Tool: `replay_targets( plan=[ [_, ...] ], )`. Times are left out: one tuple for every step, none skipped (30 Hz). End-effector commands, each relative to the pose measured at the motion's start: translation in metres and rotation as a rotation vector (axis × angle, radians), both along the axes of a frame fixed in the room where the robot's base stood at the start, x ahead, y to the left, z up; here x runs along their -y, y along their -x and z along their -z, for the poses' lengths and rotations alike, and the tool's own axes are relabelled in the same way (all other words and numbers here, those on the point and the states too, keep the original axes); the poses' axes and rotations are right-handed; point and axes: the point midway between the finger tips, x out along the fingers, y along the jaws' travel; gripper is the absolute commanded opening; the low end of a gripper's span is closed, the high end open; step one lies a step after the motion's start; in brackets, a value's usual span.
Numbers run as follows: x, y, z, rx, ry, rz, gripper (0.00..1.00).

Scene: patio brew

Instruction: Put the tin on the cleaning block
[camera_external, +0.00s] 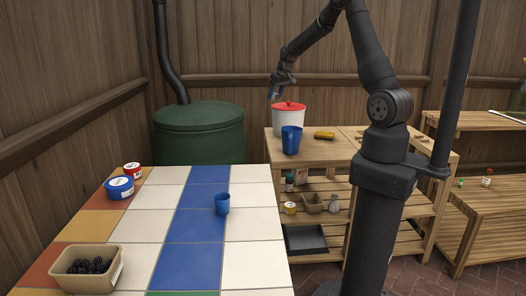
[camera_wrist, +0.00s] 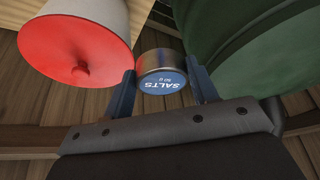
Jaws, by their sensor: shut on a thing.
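My gripper (camera_wrist: 163,84) is shut on a round metal tin (camera_wrist: 161,65) with a blue face reading "SALTS", held between both fingers in the wrist view. In the external view my gripper (camera_external: 274,94) is in the air, left of and above the white container with a red lid; the tin is too small to make out there. A small yellow-orange block (camera_external: 324,135), which may be the cleaning block, lies on the wooden bench right of a blue jug. It is not seen in the wrist view.
The red-lidded container (camera_external: 288,121) and blue jug (camera_external: 291,140) stand on the bench (camera_external: 292,161). A green barrel (camera_external: 199,133) is left of them. The tiled table (camera_external: 255,255) holds a blue cup (camera_external: 222,204), blue and red tins (camera_external: 120,187) and a berry tray (camera_external: 115,277).

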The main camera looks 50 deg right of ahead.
Motion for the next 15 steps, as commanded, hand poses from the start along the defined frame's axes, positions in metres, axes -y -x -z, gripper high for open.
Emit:
replay_targets(
  plan=[
    [0.027, 0.015, 0.0, 0.0, 0.0, 0.048, 0.3],
    [0.04, 0.022, 0.0, 0.001, 0.001, 0.072, 0.3],
    [0.057, 0.034, 0.0, 0.001, 0.001, 0.104, 0.3],
    [0.069, 0.042, 0.0, 0.001, 0.001, 0.128, 0.3],
    [0.081, 0.051, 0.001, -0.001, 0.001, 0.152, 0.3],
    [0.097, 0.064, 0.001, -0.001, 0.0, 0.184, 0.3],
    [0.108, 0.073, 0.001, 0.0, 0.001, 0.209, 0.3],
    [0.12, 0.083, 0.001, 0.0, 0.001, 0.233, 0.3],
    [0.134, 0.096, 0.001, 0.0, 0.001, 0.266, 0.3],
    [0.144, 0.107, 0.002, 0.0, 0.001, 0.29, 0.3],
    [0.154, 0.117, 0.002, 0.0, 0.001, 0.315, 0.3],
    [0.167, 0.131, 0.002, 0.0, 0.001, 0.347, 0.3],
    [0.176, 0.143, 0.003, 0.0, 0.001, 0.371, 0.3],
    [0.185, 0.154, 0.003, 0.0, 0.001, 0.396, 0.3],
    [0.196, 0.168, 0.003, -0.001, 0.002, 0.427, 0.3]
  ],
)
